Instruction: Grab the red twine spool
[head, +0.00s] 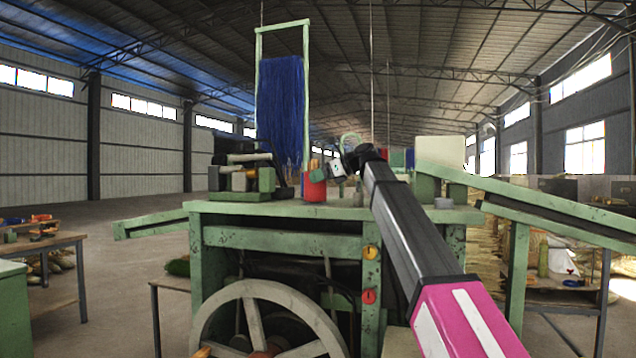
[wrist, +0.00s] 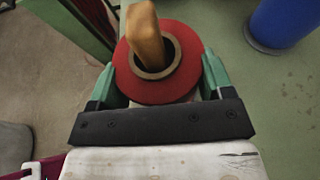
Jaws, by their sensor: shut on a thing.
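The red twine spool (wrist: 158,88) fills the space between the two green fingers of my gripper (wrist: 159,72) in the wrist view. One finger touches each side of it. A brown wooden piece (wrist: 145,38) stands in the spool's round core. In the head view the red spool (head: 315,190) is upright on or just above the green machine's worktop (head: 280,209). My gripper (head: 319,172) is at the spool's top, small and partly hidden, with my arm coming in from the right.
A blue cylinder (wrist: 283,22) stands on the green surface, right of the gripper. A small winding mechanism (head: 242,180) is left of the spool. A tall frame of blue strands (head: 281,105) rises behind. A white-grey box (head: 440,149) stands at the right.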

